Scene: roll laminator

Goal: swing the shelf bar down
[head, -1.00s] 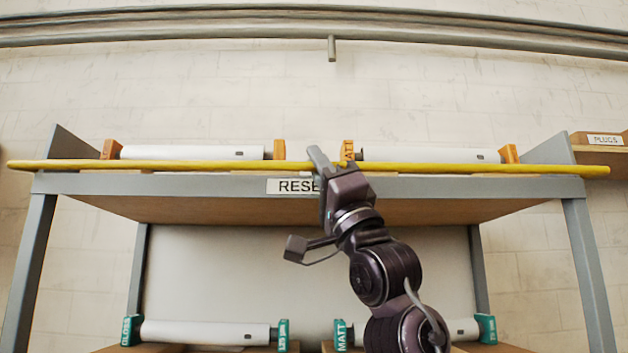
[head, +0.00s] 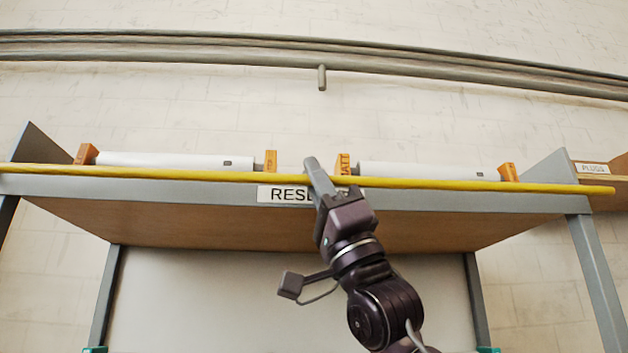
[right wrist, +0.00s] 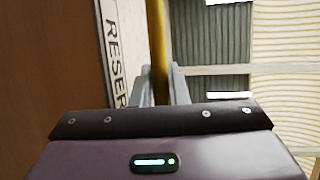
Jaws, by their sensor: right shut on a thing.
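The shelf bar is a long yellow bar (head: 450,184) that runs across the front of the upper shelf in the head view, just above its grey front edge. My right gripper (head: 313,178) is shut on the bar near its middle, beside the label that begins "RESE". In the right wrist view the yellow bar (right wrist: 157,40) runs between the fingers of my right gripper (right wrist: 160,88). The fingers hide a short part of the bar. My left gripper is not in view.
White film rolls (head: 175,161) with orange end blocks lie on the upper shelf (head: 120,187) behind the bar. A small shelf labelled "PLUGS" (head: 592,169) is at the right. Grey pipes (head: 200,45) run along the wall above. The space in front of the wall above the rolls is clear.

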